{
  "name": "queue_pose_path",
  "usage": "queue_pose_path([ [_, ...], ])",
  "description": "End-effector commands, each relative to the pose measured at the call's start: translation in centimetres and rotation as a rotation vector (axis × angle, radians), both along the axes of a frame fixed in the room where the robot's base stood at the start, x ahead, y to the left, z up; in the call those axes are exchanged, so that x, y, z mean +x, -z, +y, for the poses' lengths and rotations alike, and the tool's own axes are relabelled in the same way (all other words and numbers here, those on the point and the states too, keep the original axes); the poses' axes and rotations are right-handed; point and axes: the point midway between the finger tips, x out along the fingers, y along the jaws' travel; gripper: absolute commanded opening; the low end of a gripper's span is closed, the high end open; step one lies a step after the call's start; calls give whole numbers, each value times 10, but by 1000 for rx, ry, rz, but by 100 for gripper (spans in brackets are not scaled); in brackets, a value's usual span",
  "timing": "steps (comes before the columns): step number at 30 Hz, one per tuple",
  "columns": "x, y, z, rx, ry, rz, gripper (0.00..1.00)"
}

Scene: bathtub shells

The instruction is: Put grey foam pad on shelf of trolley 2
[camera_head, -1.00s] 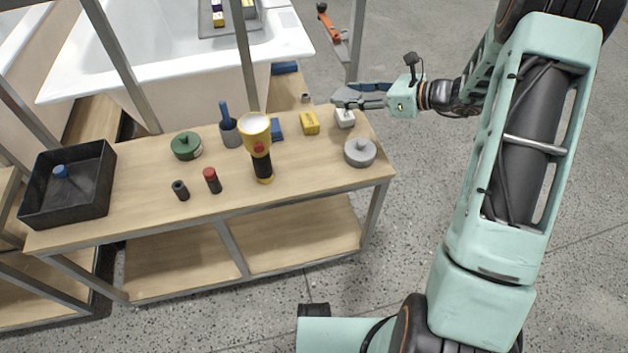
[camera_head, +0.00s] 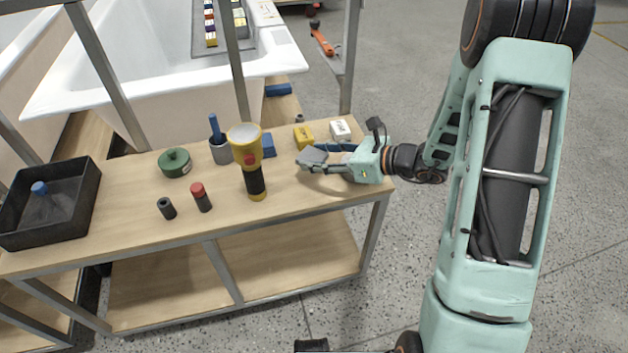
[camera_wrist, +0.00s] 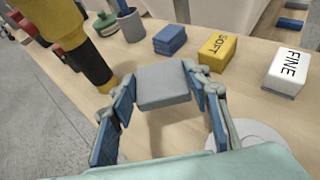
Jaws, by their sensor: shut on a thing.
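The grey foam pad (camera_wrist: 163,84) is a flat square block between the blue-padded fingers of my gripper (camera_wrist: 160,92) in the wrist view. My gripper is shut on it. In the head view my gripper (camera_head: 318,162) holds the pad (camera_head: 312,154) above the right part of a wooden-topped bench or trolley (camera_head: 290,192), behind its front edge. This has a lower wooden shelf (camera_head: 290,255) and metal posts. No label shows which trolley is number 2.
A yellow-black torch (camera_head: 256,180) stands left of my gripper. A yellow SOFT block (camera_head: 303,137), white FINE block (camera_head: 340,130) and blue block (camera_head: 267,145) lie behind. A pale round lid (camera_wrist: 245,133) is under my gripper. The lower shelf looks bare.

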Motion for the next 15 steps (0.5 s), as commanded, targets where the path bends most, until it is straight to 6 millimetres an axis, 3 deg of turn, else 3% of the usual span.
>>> queue_pose_path([
  [10,-20,27,10,0,-1,2,31],
  [15,-19,54,10,1,-1,1,31],
])
